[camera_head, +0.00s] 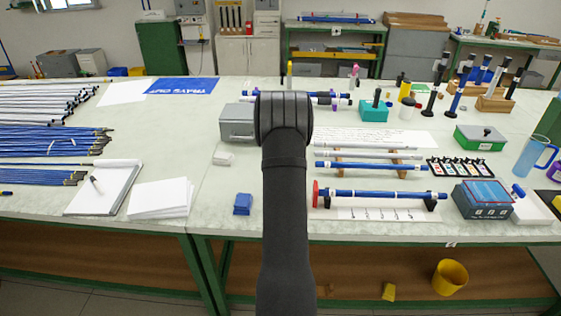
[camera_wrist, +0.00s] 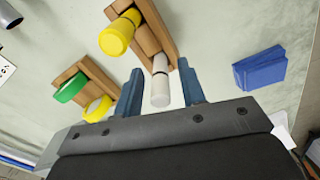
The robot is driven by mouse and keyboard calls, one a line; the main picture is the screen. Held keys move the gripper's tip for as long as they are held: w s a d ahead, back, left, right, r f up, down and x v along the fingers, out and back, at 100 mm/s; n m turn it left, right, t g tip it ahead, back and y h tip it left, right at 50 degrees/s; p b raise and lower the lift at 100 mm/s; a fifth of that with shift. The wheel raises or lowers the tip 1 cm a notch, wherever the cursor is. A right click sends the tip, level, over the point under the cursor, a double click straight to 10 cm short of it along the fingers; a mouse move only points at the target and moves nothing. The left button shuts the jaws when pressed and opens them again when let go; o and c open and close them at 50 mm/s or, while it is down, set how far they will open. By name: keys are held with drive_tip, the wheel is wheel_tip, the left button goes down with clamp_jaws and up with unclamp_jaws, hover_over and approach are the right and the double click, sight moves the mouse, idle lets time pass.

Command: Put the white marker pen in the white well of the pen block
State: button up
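In the wrist view the white marker pen (camera_wrist: 160,82) points up toward the camera, at the near end of a wooden block (camera_wrist: 147,40). A thick yellow pen (camera_wrist: 118,34) stands at the same block's other side. My gripper (camera_wrist: 160,88) is open, with one blue finger on each side of the white pen. Gaps show between the pen and both fingers. A second wooden block (camera_wrist: 92,72) holds a green-capped piece (camera_wrist: 70,88) and a yellow one (camera_wrist: 97,109). I cannot make out a white well. In the head view my arm hides the gripper and these blocks.
A blue block (camera_wrist: 260,68) lies right of the fingers; it seems to be the one left of my arm in the head view (camera_head: 242,204). White paper (camera_head: 160,198) lies further left. A rod on stands (camera_head: 375,194) lies to the right.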

wheel_tip(320, 180, up, 12)
drive_tip(key=shift+r, duration=0.15)
idle(0.4)
wheel_tip(320, 180, down, 12)
drive_tip(key=shift+r, duration=1.65)
